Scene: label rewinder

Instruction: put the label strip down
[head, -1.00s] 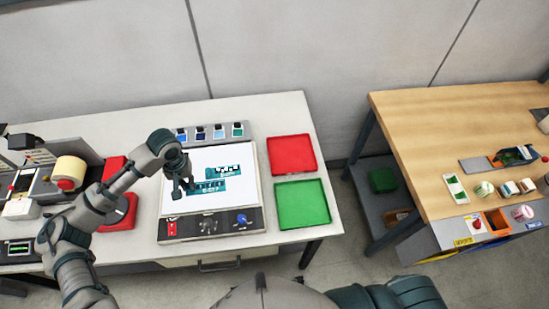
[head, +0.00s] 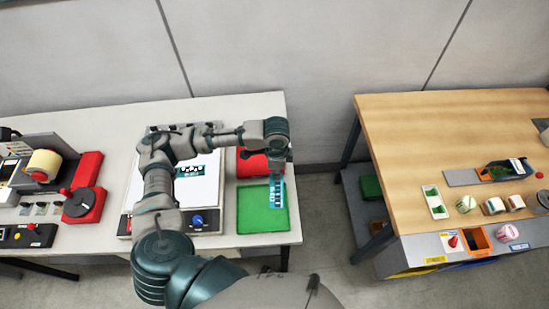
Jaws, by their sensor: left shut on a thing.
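My left gripper (head: 276,170) is shut on a blue-and-white label strip (head: 276,193), which hangs lengthwise toward me. The strip is over the green tray (head: 251,212) at the right end of the white table. I cannot tell whether the strip touches the tray floor or is a little above it. The red tray (head: 250,166) lies just behind the green one, partly covered by my left arm. Another label strip (head: 191,171) lies on the white lit panel (head: 209,165), partly hidden by my arm. My right gripper is not in view.
The rewinder with its cream roll (head: 44,165) and a red unit with a dark disc (head: 84,203) stand at the left of the white table (head: 230,103). A wooden table (head: 410,135) with several rolls stands right, across a floor gap.

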